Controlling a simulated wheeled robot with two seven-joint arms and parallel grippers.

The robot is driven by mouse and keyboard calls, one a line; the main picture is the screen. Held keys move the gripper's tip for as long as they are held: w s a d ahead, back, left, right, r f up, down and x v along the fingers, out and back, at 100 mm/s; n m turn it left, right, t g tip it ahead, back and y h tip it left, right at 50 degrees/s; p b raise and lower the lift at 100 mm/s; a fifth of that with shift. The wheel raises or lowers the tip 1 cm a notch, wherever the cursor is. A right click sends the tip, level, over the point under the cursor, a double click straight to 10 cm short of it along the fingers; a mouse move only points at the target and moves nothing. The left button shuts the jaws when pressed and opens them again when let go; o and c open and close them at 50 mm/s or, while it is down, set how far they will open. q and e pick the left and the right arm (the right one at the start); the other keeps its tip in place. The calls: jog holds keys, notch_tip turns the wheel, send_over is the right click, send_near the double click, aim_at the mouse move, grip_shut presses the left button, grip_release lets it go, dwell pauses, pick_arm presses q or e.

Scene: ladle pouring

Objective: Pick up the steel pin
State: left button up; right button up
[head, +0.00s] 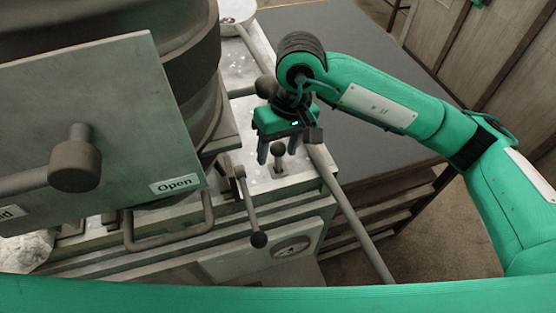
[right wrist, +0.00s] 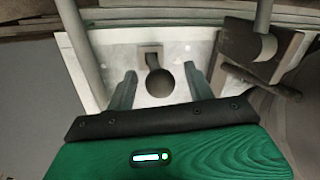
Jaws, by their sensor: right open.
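The steel pin (head: 279,150) has a dark ball-shaped head and stands in the pale top plate of the machine. It also shows in the right wrist view (right wrist: 160,83) as a dark ball beside a small square bracket. My right gripper (head: 278,147) is open, with its fingers pointing down at the plate. In the right wrist view the fingers (right wrist: 160,78) appear on either side of the pin's head, with gaps on both sides. I cannot tell how far above the pin they are. The pin's lower part is hidden. My left gripper is not in view.
A large dark vessel (head: 190,60) and a plate with an "Open" label (head: 120,120) fill the left. A ball-ended lever (head: 251,212) hangs at the machine's front. A long rod (head: 350,215) slopes down on the right. A dark grey surface (head: 335,45) behind is clear.

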jog(key=shift+f, duration=0.1)
jog(key=shift+c, duration=0.2)
jog(key=c, duration=1.1)
grip_shut()
jog(key=shift+r, duration=0.2)
